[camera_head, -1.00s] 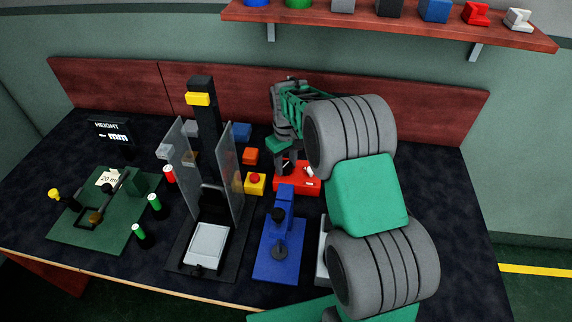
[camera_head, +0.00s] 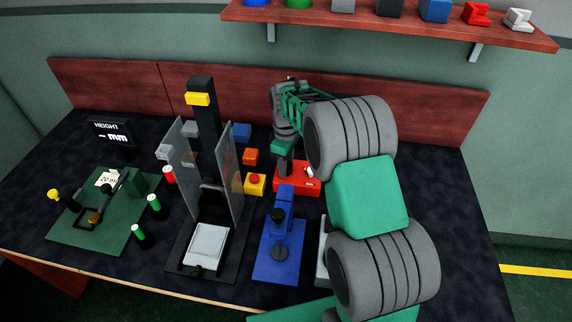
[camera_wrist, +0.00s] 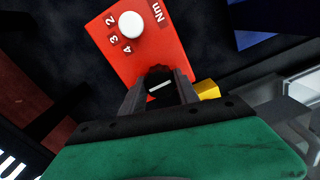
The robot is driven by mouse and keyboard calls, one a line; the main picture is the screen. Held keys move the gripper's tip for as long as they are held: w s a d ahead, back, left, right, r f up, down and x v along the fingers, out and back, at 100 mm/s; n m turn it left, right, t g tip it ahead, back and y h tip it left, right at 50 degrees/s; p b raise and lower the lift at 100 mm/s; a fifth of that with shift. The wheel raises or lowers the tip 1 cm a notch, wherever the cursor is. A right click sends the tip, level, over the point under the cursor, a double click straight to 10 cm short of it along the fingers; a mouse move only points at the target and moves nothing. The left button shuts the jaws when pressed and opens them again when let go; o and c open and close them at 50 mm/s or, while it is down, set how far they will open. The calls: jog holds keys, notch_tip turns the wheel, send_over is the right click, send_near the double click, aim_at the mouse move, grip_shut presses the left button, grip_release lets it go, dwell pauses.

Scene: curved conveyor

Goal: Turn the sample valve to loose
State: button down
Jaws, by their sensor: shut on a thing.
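In the wrist view the red box (camera_wrist: 122,59) carries a white round knob (camera_wrist: 131,25), the printed numbers 2, 3, 4 and "Nm". My gripper (camera_wrist: 160,75) is over the near end of the box, shut on a dark part with a white bar (camera_wrist: 160,87), which I take for the sample valve. The fingers hide most of this part, and no "loose" mark shows. In the head view my gripper (camera_head: 284,168) points down at the box's left side, partly behind my arm.
A yellow block with a red button (camera_head: 255,184) and an orange block (camera_head: 250,157) stand left of the red box. A blue device (camera_head: 279,262) stands in front. A black stand with clear panels (camera_head: 207,245) is farther left.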

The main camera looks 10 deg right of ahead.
jog(key=c, duration=0.9)
grip_release()
notch_tip(320, 180, up, 8)
